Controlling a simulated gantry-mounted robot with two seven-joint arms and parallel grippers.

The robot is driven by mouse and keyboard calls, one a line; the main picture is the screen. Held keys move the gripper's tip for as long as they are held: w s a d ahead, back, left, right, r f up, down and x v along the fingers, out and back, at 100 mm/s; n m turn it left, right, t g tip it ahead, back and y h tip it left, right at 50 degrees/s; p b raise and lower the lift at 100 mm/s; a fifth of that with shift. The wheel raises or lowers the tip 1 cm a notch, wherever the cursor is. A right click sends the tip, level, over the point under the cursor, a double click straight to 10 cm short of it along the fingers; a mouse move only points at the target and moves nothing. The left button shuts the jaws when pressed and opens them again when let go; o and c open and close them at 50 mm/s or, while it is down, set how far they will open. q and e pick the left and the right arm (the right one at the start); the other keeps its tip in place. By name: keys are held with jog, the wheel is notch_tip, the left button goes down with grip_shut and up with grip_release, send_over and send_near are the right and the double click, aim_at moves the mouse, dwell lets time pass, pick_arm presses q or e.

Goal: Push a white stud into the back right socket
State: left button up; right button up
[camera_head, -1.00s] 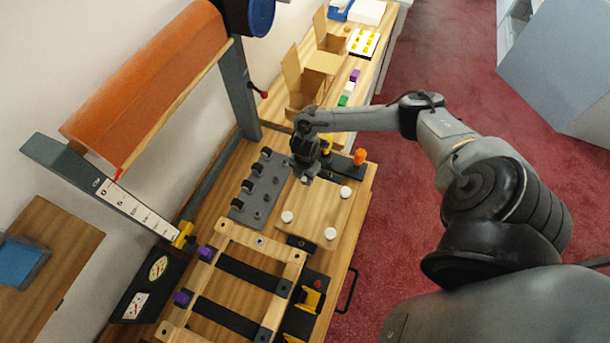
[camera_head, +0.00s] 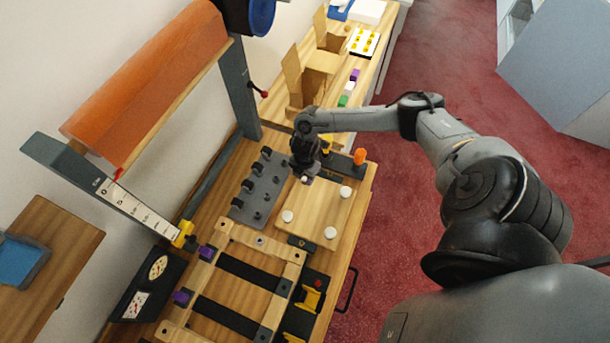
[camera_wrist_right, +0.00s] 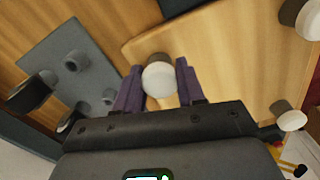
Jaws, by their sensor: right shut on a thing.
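A wooden board (camera_head: 318,207) lies on the bench, with white studs at its left corner (camera_head: 287,216), front corner (camera_head: 330,233) and right corner (camera_head: 346,192). My right gripper (camera_head: 306,178) is over the board's far corner, pointing down. In the right wrist view its purple-grey fingers (camera_wrist_right: 160,88) are shut on a white round-headed stud (camera_wrist_right: 160,79), just inside the board's edge. The head and fingers hide the socket below, so I cannot tell whether the stud is seated. My left gripper is not in view.
A grey plate with black knobs and pegs (camera_head: 262,187) lies close to the board's left. A wooden frame with black straps (camera_head: 250,273) lies nearer me. An orange knob (camera_head: 360,157) stands beyond the board. An orange roll (camera_head: 145,80) hangs at the left.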

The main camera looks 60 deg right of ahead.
jog(key=shift+f, duration=0.15)
jog(key=o, duration=1.4)
jog(key=shift+o, duration=0.2)
jog(key=shift+r, duration=0.2)
notch_tip(320, 180, up, 6)
jog(key=p, duration=0.6)
jog(key=shift+f, duration=0.1)
jog(key=shift+a, duration=0.1)
